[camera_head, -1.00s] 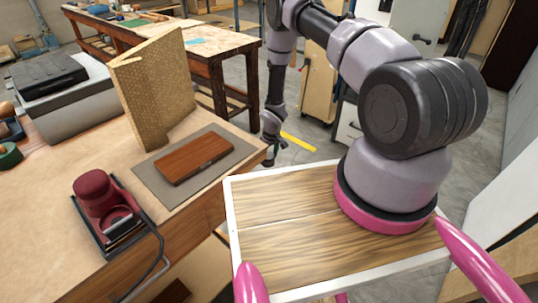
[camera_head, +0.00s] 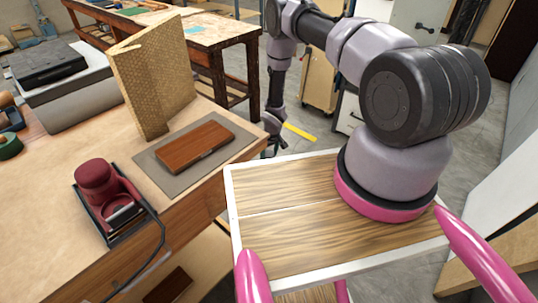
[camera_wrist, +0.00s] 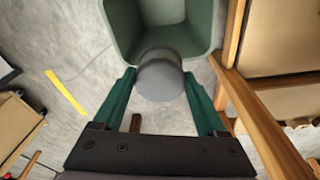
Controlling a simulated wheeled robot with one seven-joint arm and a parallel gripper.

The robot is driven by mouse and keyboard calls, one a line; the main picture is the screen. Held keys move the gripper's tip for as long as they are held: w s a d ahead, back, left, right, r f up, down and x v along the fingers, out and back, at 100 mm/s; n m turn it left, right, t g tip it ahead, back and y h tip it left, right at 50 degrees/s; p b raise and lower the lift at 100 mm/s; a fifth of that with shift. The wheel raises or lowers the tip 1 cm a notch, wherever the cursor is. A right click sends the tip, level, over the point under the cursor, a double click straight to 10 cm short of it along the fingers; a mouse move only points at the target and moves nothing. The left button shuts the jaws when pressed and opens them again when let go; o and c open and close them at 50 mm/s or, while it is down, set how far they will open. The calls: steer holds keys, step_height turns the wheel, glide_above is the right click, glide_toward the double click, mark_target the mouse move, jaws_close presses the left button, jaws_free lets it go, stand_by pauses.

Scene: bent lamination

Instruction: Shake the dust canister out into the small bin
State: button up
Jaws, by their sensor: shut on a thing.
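My gripper (camera_wrist: 159,80) has green fingers on both sides of a grey, round-ended dust canister (camera_wrist: 160,76) in the wrist view. The fingers are shut on the canister. The small bin (camera_wrist: 119,32) is green and open-topped, at the top of the wrist view. The canister's far end overlaps the bin's near edge in that picture; I cannot tell its height above the bin. In the head view my gripper (camera_head: 272,143) is low beyond the workbench's corner, small and dark. I cannot make out the canister or the bin there.
The workbench (camera_head: 52,195) carries a maroon sander (camera_head: 97,175) in a black holder, a dark wooden block (camera_head: 195,146) on a grey mat and a bent tan panel (camera_head: 150,80). A wooden beam (camera_wrist: 262,125) runs close right of my gripper. Grey floor shows left.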

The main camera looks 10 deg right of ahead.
mark_target(268, 153)
steer(key=shift+r, duration=2.2)
step_height(268, 153, down, 5)
steer(key=shift+r, duration=0.3)
